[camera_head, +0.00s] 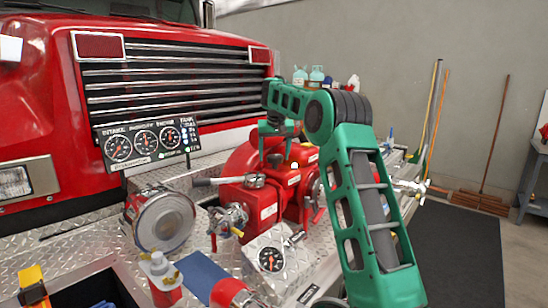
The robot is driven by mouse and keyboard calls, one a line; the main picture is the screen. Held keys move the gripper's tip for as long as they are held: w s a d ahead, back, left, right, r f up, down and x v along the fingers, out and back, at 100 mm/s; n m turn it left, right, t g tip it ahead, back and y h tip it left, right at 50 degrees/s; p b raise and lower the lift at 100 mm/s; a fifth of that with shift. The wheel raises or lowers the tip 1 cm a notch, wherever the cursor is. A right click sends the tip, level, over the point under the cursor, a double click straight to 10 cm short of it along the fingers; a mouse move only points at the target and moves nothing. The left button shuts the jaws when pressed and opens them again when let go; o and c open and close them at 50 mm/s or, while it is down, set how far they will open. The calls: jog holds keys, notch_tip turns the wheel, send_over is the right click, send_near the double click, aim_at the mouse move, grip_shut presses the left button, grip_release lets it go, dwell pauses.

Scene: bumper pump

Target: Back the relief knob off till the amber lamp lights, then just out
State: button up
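The red bumper pump (265,200) sits on the diamond-plate bumper, right of centre. My gripper (276,149) points down over the top of the pump, at the end of my green arm. A small dark knob-like part (276,160) is directly below the fingers; it may be the relief knob. I cannot tell whether the fingers touch it or how far they are closed.
A gauge panel (147,144) with three dials and small indicators stands behind left. A round chrome cap (163,220), a lever (215,181), a valve outlet (228,220) and another gauge (270,260) crowd the front. The red truck grille (175,85) is behind.

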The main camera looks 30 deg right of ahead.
jog(key=shift+d, duration=0.15)
jog(key=shift+s+r, duration=0.1)
jog(key=shift+r, duration=0.15)
jog(key=v, duration=1)
jog(key=s+a+f+g, duration=0.1)
jog(key=s+f, duration=0.3)
jog(key=s, duration=0.9)
jog(key=s+a+f+m+g, duration=0.1)
jog(key=s+f, duration=0.3)
jog(key=s, duration=1)
jog(key=s+a+f+g, duration=0.1)
jog(key=s+f, duration=0.2)
jog(key=s, duration=1)
jog(key=s+a+f+y, duration=0.1)
jog(key=s+a+f, duration=0.2)
jog(key=s+f, duration=0.2)
jog(key=s+a+f+g+y, duration=0.1)
jog(key=s+a+f, duration=0.2)
jog(key=s+f, duration=0.3)
jog(key=s, duration=0.5)
jog(key=shift+a+m, duration=0.25)
jog(key=shift+m, duration=0.15)
